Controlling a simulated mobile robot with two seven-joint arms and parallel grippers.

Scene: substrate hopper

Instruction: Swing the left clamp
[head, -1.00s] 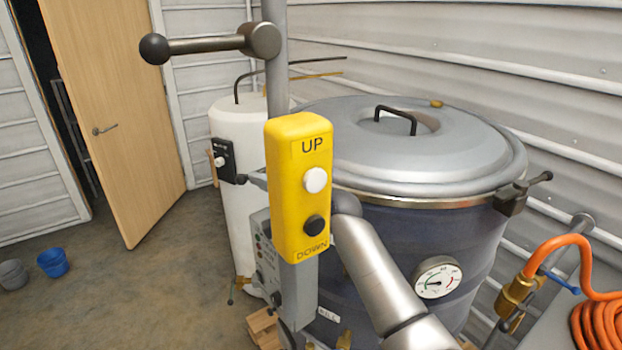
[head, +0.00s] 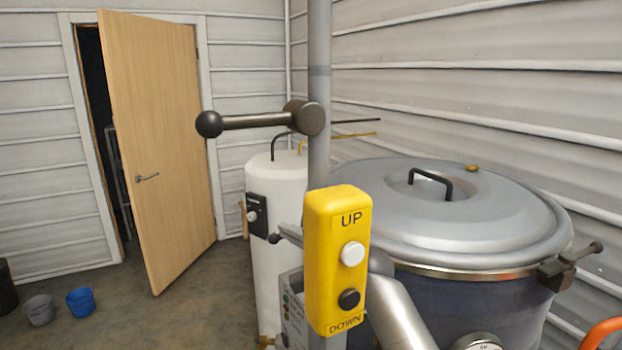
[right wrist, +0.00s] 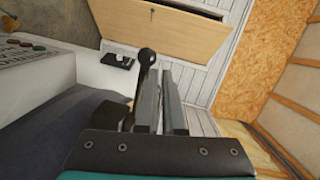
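The vessel (head: 470,302) stands at the right under a grey domed lid (head: 510,220). The left clamp's dark knobbed handle (head: 275,238) sticks out left of the yellow UP/DOWN pendant (head: 322,285); the pendant hides the clamp's body. In the right wrist view the handle knob (right wrist: 147,57) stands close beside the left finger; I cannot tell whether they touch. My right gripper (right wrist: 161,75) has its fingers nearly together, with nothing seen between them. In the head view its fingers cannot be made out behind the pendant. My left gripper is not in view.
The right clamp (head: 560,272) sits on the lid's right rim. A grey pole (head: 319,90) with a ball-ended lever (head: 255,121) rises before the vessel. A white tank (head: 272,190) stands behind. Two buckets (head: 80,302) and a half-open door (head: 160,150) are at left.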

